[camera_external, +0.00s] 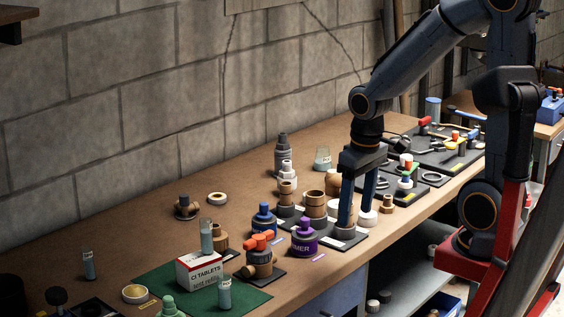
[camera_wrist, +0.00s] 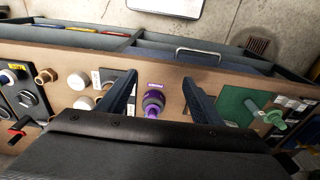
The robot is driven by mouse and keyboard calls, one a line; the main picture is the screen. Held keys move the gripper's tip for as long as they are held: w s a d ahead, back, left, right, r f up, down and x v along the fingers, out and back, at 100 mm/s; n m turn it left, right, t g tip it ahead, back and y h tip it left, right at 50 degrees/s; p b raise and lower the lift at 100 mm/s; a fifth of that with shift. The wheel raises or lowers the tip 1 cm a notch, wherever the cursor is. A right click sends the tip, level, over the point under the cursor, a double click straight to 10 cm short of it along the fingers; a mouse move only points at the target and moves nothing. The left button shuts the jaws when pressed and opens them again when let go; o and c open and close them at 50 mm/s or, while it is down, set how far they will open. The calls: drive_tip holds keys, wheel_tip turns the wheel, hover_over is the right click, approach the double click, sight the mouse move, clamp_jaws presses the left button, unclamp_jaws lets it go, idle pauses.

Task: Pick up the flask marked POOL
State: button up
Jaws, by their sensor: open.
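Several small clear flasks with bluish liquid and pale labels show in the external view; the lettering is too small to tell which says POOL. One flask (camera_external: 207,237) stands at the white test-tablet box. A second flask (camera_external: 224,293) stands on the green mat in front of that box. A third flask (camera_external: 88,265) stands on the bare bench at left. A wider flask (camera_external: 323,159) stands towards the wall. My gripper (camera_external: 357,208) is open and points down, well to the right of the first three flasks.
A purple primer bottle (camera_external: 304,238) and a blue bottle (camera_external: 264,222) stand left of my gripper. Orange-handled valve (camera_external: 258,258), white tablet box (camera_external: 200,273) and green mat (camera_external: 160,280) are further left. Brown fittings (camera_external: 315,205) crowd close by. Bare bench lies along the wall.

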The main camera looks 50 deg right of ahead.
drive_tip(key=w+d+r+m+t+b, duration=0.1)
drive_tip(key=w+d+r, duration=0.15)
drive_tip(key=w, duration=0.45)
drive_tip(key=w+d+r+m+b, duration=0.1)
drive_tip(key=w+d, duration=0.3)
drive_tip(key=w, duration=0.2)
drive_tip(key=m+t+h+b, duration=0.3)
drive_tip(key=m+b, duration=0.2)
drive_tip(key=b, duration=0.2)
hover_over(323, 148)
drive_tip(key=s+a, duration=0.4)
wheel_tip(323, 148, down, 8)
drive_tip(key=shift+d+p+x, duration=0.2)
drive_tip(key=shift+p+x, duration=0.15)
drive_tip(key=shift+x, duration=1.35)
drive_tip(key=shift+d+p+x, duration=0.15)
drive_tip(key=shift+p+x, duration=0.15)
drive_tip(key=shift+x, duration=1.4)
drive_tip(key=shift+r, duration=0.1)
drive_tip(key=shift+c, duration=0.5)
